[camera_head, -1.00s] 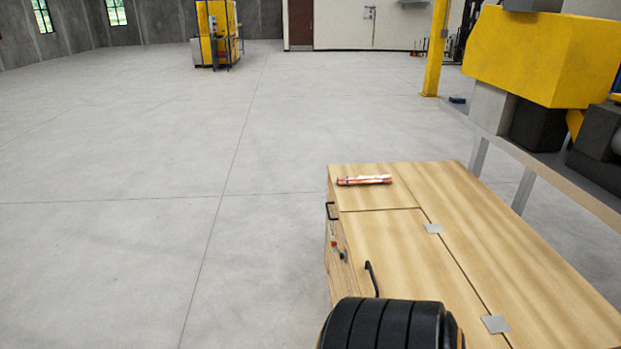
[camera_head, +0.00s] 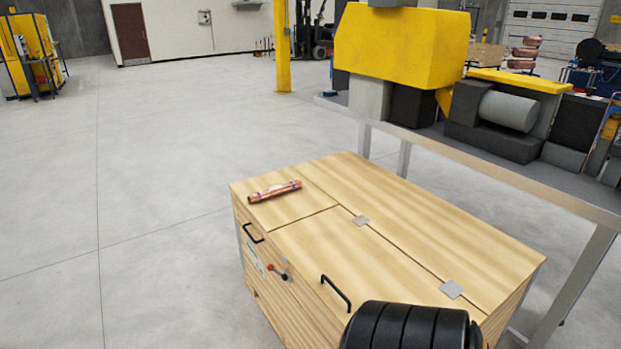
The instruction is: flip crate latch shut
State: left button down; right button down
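The wooden crate (camera_head: 440,235) stands in front of me, with its hinged lid (camera_head: 375,262) lying flat and level with the top. On its front left side is a small latch (camera_head: 279,271) with a red-tipped lever; the lever's exact position is too small to tell. A black handle (camera_head: 336,291) is on the lid and another black handle (camera_head: 253,233) is on the side, left of the latch. A black ribbed part of my own arm covers the crate's near corner. Neither gripper's fingers show.
Copper tubes (camera_head: 275,191) lie on the crate's far left top. A metal-framed bench (camera_head: 500,178) with a yellow machine (camera_head: 401,45) stands close behind the crate. Open grey floor (camera_head: 150,180) lies to the left. A yellow post (camera_head: 282,45) stands farther back.

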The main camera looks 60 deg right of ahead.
aim_at(276, 272)
jog(key=i+l+z, duration=0.2)
jog(key=z, duration=0.25)
jog(key=i+z, duration=0.3)
jog(key=z, duration=0.15)
jog(key=i+z, duration=0.3)
jog(key=z, duration=0.15)
jog(key=i+z, duration=0.3)
jog(key=z, duration=0.15)
jog(key=i+j+z, duration=0.25)
jog(key=z, duration=0.2)
